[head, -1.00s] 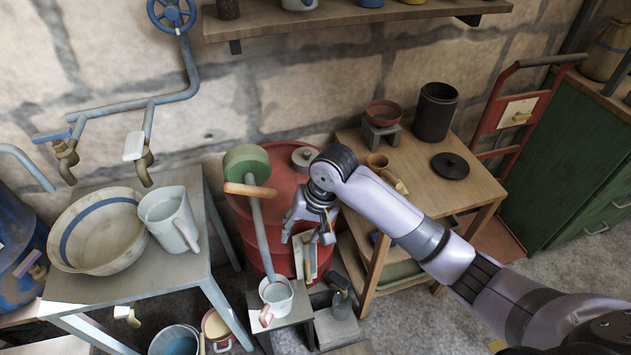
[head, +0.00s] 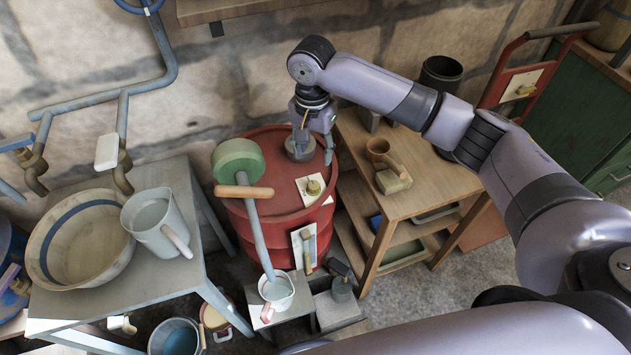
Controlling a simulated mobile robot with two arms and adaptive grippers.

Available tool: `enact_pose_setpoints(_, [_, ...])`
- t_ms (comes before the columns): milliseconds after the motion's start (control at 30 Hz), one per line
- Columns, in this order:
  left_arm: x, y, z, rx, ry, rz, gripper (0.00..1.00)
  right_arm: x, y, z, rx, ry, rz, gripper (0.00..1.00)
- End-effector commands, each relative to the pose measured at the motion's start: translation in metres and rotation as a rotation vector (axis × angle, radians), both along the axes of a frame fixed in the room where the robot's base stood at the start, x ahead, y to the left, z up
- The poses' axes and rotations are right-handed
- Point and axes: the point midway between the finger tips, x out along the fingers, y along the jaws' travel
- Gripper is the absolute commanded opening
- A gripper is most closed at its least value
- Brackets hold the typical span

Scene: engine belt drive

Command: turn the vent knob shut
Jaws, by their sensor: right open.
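A small brass knob (head: 314,188) sits on a pale plate on top of the red drum (head: 262,215); it looks like the vent knob. A second pale plate with a brass handle (head: 306,246) is on the drum's side. My right gripper (head: 314,150) points down over the back of the drum top, open, behind the brass knob and apart from it. Its fingers partly cover a grey round cap (head: 299,150) on the drum; I cannot tell whether they touch it. My left gripper is not in view.
A pump with a green round head (head: 238,160) and wooden handle (head: 243,192) stands at the drum's left. A metal table with a basin (head: 80,240) and jug (head: 160,222) is left.

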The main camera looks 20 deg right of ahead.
Motion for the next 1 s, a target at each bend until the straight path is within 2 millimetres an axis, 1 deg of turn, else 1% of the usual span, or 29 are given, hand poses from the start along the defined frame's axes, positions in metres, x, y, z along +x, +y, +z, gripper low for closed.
enact_pose_setpoints(33, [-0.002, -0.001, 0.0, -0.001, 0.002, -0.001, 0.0, -0.001, -0.001, -0.013, -0.002, 0.004, -0.001, 0.45])
enact_pose_setpoints(300, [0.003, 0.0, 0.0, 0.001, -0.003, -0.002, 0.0, -0.001, 0.0, -0.071, 0.001, 0.004, 0.001, 0.45])
enact_pose_setpoints(400, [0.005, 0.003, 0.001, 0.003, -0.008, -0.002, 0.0, -0.001, 0.001, -0.089, 0.002, 0.002, 0.002, 0.45])
enact_pose_setpoints(500, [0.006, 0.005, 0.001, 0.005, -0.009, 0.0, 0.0, 0.0, 0.001, -0.103, 0.004, 0.001, 0.002, 0.45])
enact_pose_setpoints(600, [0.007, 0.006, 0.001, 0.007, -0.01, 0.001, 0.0, 0.0, 0.001, -0.114, 0.004, 0.001, 0.001, 0.45])
enact_pose_setpoints(700, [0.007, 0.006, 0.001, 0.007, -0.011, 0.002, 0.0, 0.0, 0.001, -0.119, 0.004, 0.001, 0.002, 0.45])
enact_pose_setpoints(1000, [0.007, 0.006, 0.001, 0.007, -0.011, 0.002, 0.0, 0.0, 0.001, -0.121, 0.004, -0.001, 0.002, 0.45])
